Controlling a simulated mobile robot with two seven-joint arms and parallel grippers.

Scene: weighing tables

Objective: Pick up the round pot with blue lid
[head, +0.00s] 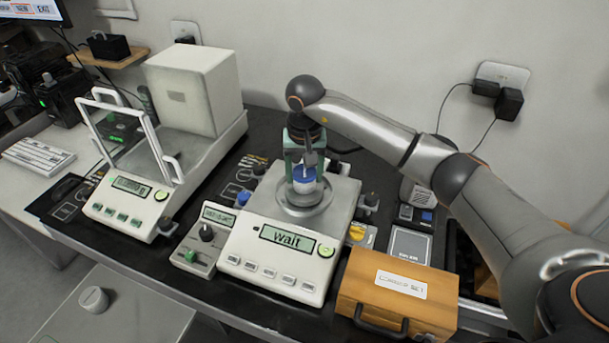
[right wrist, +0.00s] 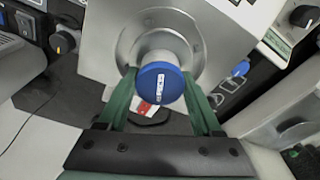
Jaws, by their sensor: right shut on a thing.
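The round pot with blue lid (head: 304,183) is at the round metal pan (head: 326,207) of the middle scale, whose display reads "wait". My right gripper (head: 304,168) reaches down from above and is shut on the pot. In the right wrist view the blue lid (right wrist: 160,83) sits between the green fingers of the gripper (right wrist: 163,102), and the pan (right wrist: 186,37) is behind it. I cannot tell whether the pot touches the pan. My left gripper is not in view.
A balance with a glass draft shield (head: 130,200) stands on the left. A small control box (head: 205,238) is beside the middle scale (head: 270,262). An orange case (head: 395,290) with a dark handle lies at the front right. A wall is behind the table.

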